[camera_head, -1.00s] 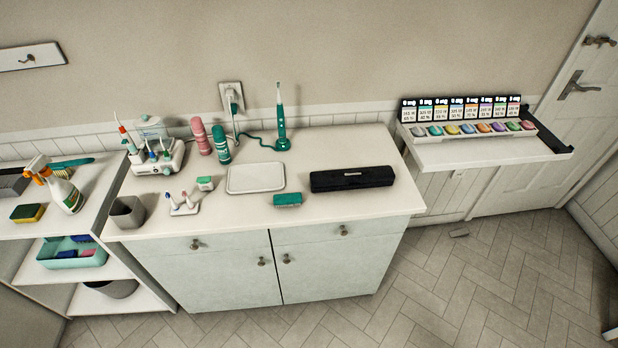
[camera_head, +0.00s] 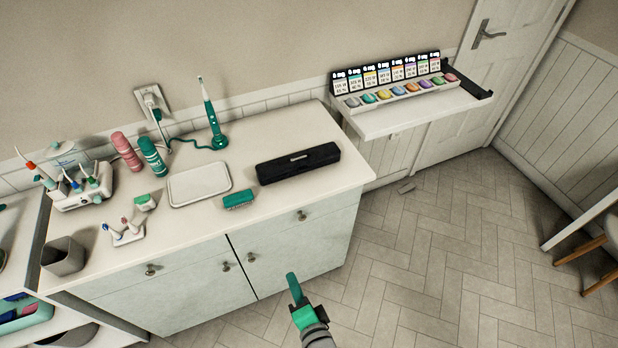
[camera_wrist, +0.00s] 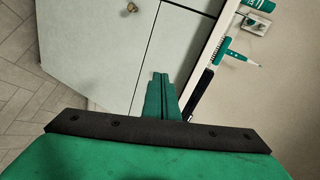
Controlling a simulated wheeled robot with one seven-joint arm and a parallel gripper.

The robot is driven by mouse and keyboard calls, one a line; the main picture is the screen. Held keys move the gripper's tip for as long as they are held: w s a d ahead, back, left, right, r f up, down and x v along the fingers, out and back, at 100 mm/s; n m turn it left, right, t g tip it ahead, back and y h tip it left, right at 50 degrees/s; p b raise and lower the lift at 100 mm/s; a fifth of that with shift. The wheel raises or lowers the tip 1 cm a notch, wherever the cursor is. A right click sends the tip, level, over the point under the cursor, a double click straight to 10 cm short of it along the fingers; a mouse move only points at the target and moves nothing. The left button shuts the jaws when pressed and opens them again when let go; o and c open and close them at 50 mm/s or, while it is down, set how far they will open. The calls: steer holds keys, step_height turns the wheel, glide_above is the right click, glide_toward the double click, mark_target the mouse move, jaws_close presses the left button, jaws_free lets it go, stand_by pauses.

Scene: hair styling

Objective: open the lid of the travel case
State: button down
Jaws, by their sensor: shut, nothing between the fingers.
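The travel case, a long black box (camera_head: 298,163), lies on the right part of the white counter with its lid shut. In the wrist view a dark strip along the counter edge (camera_wrist: 197,99) may be part of it. My gripper (camera_head: 292,280) is green and shows at the lower middle, in front of the cabinet doors and apart from the case. In the wrist view its green fingers (camera_wrist: 161,80) are together with nothing between them.
A white tray (camera_head: 199,184) and a green brush-like block (camera_head: 239,199) lie left of the case. An electric toothbrush (camera_head: 213,120) stands behind. A wall shelf (camera_head: 400,117) with coloured samples is at the right. The floor at right is open.

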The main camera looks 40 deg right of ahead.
steer(key=w+d+r+m, duration=0.4)
steer(key=w+d+m, duration=0.4)
steer(key=d+m, duration=0.2)
steer(key=m, duration=1)
glide_toward(300, 161)
steer(key=s+f, duration=0.3)
steer(key=s, duration=0.2)
steer(key=shift+y, duration=0.3)
steer(key=x, duration=0.9)
steer(key=shift+w+r, duration=0.2)
steer(key=shift+w, duration=0.05)
steer(key=shift+d+r, duration=0.1)
steer(key=shift+d, duration=0.05)
